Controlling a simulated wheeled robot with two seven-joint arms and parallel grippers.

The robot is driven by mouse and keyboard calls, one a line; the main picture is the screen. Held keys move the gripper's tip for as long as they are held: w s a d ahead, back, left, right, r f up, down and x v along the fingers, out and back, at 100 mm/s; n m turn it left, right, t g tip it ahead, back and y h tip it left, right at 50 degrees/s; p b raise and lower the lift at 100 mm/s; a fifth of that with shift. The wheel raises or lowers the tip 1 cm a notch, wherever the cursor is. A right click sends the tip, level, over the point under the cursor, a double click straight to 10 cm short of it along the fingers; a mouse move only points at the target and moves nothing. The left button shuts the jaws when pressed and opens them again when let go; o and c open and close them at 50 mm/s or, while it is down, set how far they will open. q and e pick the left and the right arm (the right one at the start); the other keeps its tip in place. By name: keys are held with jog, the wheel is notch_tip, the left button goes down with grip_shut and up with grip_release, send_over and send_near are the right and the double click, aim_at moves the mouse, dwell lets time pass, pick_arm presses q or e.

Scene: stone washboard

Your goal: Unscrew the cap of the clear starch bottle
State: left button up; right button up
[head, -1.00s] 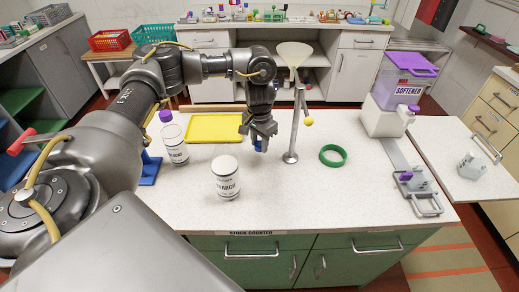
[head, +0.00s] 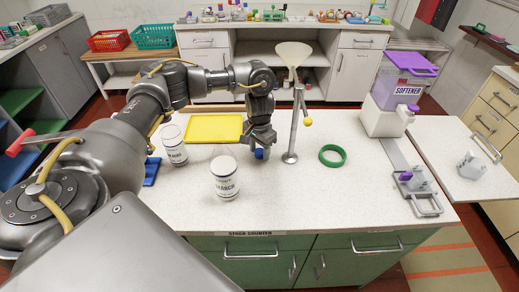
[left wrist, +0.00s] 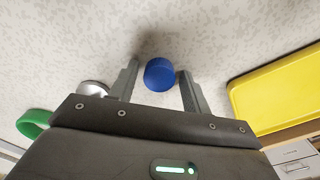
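My left gripper (head: 262,147) points down over the counter, right of the yellow tray. A round blue piece (left wrist: 159,74) lies between its fingers in the left wrist view, with small gaps on both sides. The fingers look open. Whether the blue piece rests on the counter cannot be told. My right gripper is not in view.
A metal stand (head: 290,157) with a funnel is just right of my left gripper. A green ring (head: 332,155), a softener dispenser (head: 380,124), a metal fixture (head: 417,190) and a yellow tray (head: 213,128) are also on the counter. The front middle is clear.

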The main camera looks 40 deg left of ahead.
aim_at(260, 151)
pick_arm(q)
jog(key=shift+o, duration=0.3)
jog(key=shift+r, duration=0.4)
notch_tip(260, 151, up, 12)
jog(key=shift+f+p, duration=0.25)
jog(key=shift+p, duration=0.05)
